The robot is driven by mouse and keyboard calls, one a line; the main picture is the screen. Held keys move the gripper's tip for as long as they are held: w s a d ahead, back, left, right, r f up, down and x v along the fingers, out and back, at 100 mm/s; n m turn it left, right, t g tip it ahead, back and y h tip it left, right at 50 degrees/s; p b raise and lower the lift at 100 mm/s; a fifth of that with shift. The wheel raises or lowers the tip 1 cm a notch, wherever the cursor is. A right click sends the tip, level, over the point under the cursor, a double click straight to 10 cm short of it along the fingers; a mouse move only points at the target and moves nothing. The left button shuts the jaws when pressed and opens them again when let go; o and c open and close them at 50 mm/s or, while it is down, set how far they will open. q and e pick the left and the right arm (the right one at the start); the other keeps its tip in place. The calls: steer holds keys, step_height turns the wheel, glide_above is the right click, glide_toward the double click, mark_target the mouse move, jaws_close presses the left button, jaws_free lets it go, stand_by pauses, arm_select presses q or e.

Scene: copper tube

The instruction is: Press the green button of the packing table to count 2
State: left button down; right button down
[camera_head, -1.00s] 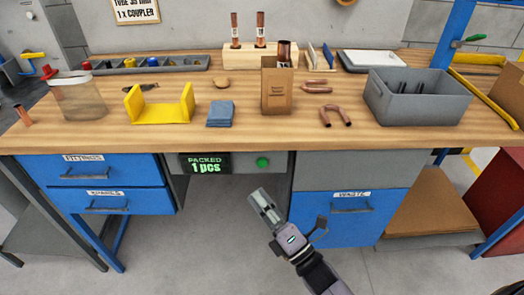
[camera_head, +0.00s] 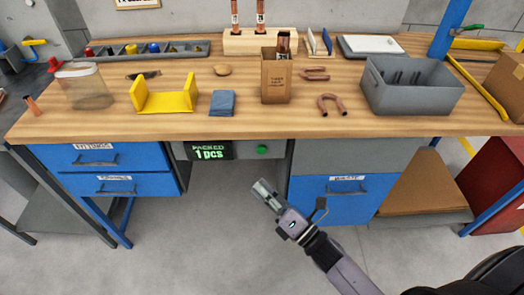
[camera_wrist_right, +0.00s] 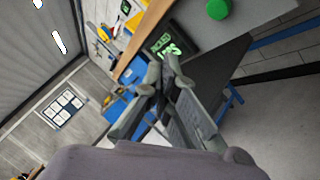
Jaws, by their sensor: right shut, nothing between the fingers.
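The green button (camera_head: 262,150) sits on the grey front panel under the packing table's top (camera_head: 300,128), right of the counter display (camera_head: 209,151), which reads "PACKED 1 pcs". My right gripper (camera_head: 262,189) is shut and empty, below the button and apart from it, in front of the open space under the table. In the right wrist view the green button (camera_wrist_right: 218,9) is at the top and the display (camera_wrist_right: 166,38) is left of it, partly hidden by the gripper fingers (camera_wrist_right: 165,68). My left gripper is not in view.
Blue drawers (camera_head: 115,170) stand left of the display, and a blue waste drawer (camera_head: 335,198) is right of my gripper. A cardboard box (camera_head: 276,82), grey bin (camera_head: 411,88) and copper bends (camera_head: 332,105) rest on the tabletop. The floor in front is clear.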

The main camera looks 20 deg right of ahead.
steer(key=w+d+b, duration=0.2)
steer(key=w, duration=0.5)
steer(key=shift+w, duration=0.35)
steer(key=shift+d, duration=0.1)
stand_by(1.0)
steer(key=shift+w+d, duration=0.15)
steer(key=shift+w, duration=0.25)
steer(key=shift+w+d+b, duration=0.15)
steer(key=shift+w+b, duration=0.25)
steer(key=shift+w, duration=0.1)
stand_by(0.6)
steer(key=shift+s, duration=0.15)
steer(key=shift+s+a, duration=0.3)
steer(key=shift+s, duration=0.5)
steer(key=shift+s+p, duration=0.1)
steer(key=shift+p, duration=0.2)
steer(key=shift+s+a+p, duration=0.2)
steer(key=shift+s+a, duration=0.05)
steer(key=shift+s, duration=0.5)
steer(key=shift+s+a+p, duration=0.15)
steer(key=shift+s+a, duration=0.05)
steer(key=shift+s, duration=0.6)
steer(key=shift+s+a+p, duration=0.2)
steer(key=shift+s+a, duration=0.05)
steer(key=shift+s, duration=0.5)
